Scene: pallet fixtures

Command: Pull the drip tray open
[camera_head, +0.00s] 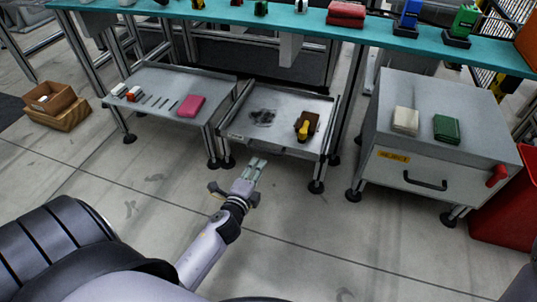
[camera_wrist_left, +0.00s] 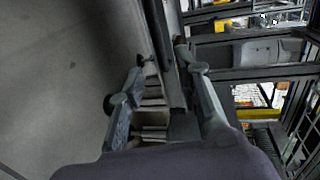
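The drip tray (camera_head: 286,121) is a shallow grey metal tray in the low middle stand in the head view. A dark stain and a brown-and-yellow item (camera_head: 305,127) lie on it. My left gripper (camera_head: 258,163) is in front of and below the tray's front edge, left of its middle. Its two fingers are apart with nothing seen between them. In the left wrist view the open gripper (camera_wrist_left: 162,62) shows with a long metal edge running beyond the fingertips; I cannot tell whether they touch it. My right gripper is not in view.
A low table (camera_head: 155,82) with a pink block stands left of the tray. A grey drawer cabinet (camera_head: 440,100) with a black handle stands right, beside a red bin (camera_head: 498,205). A teal shelf (camera_head: 300,24) crosses above. The floor in front is clear.

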